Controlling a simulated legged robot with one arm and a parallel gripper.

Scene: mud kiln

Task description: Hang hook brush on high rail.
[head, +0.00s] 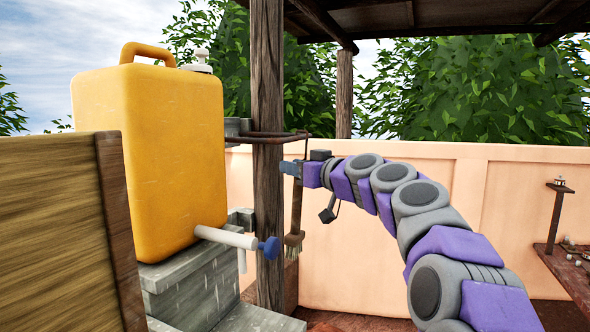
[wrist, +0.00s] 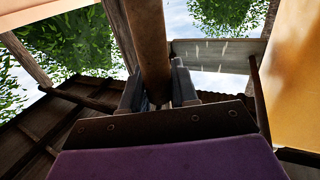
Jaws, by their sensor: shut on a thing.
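The hook brush (head: 296,212) hangs upright, bristles down, with its thin hook at the top. My gripper (head: 294,168) is shut on the upper part of its wooden handle. In the wrist view the handle (wrist: 149,45) runs between the two fingers of my gripper (wrist: 157,88). The dark high rail (head: 262,136) sticks out around the wooden post, just left of the brush top. The hook's top is close to the rail's right end; I cannot tell whether they touch.
A big yellow container (head: 160,150) with a blue-ended tap (head: 268,247) stands on grey stone blocks (head: 190,290) at left. A wooden post (head: 268,90) rises beside my gripper. A pink wall (head: 400,270) is behind. A brown table (head: 572,275) is at right.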

